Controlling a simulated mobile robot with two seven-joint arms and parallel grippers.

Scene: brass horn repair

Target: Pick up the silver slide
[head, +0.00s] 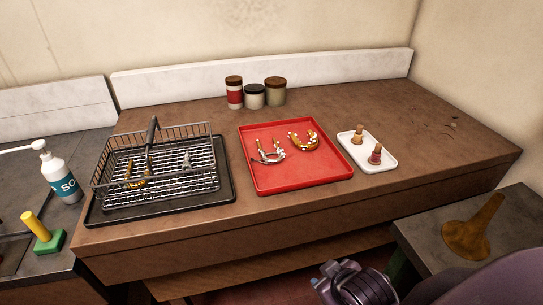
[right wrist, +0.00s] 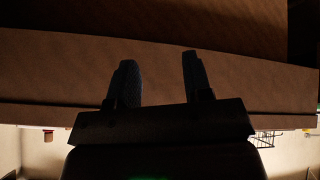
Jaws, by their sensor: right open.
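A silver U-shaped piece with white spots, which looks like the silver slide (head: 269,153), lies in the left half of the red tray (head: 250,182). A brass U-shaped slide (head: 303,142) with white spots lies to its right in the same tray. My right arm shows at the bottom of the head view, in front of and below the bench edge, well apart from the tray. In the right wrist view my right gripper (right wrist: 157,78) is dark, with its two fingers spread and nothing between them. My left gripper is not in view.
A wire basket (head: 205,130) on a black tray (head: 228,193) holds a brass piece (head: 137,178). A white dish (head: 351,154) with two small corked bottles, and several jars (head: 254,96), stand on the bench. A brass bell (head: 470,235) lies on the right side table. The bench's right is mostly clear.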

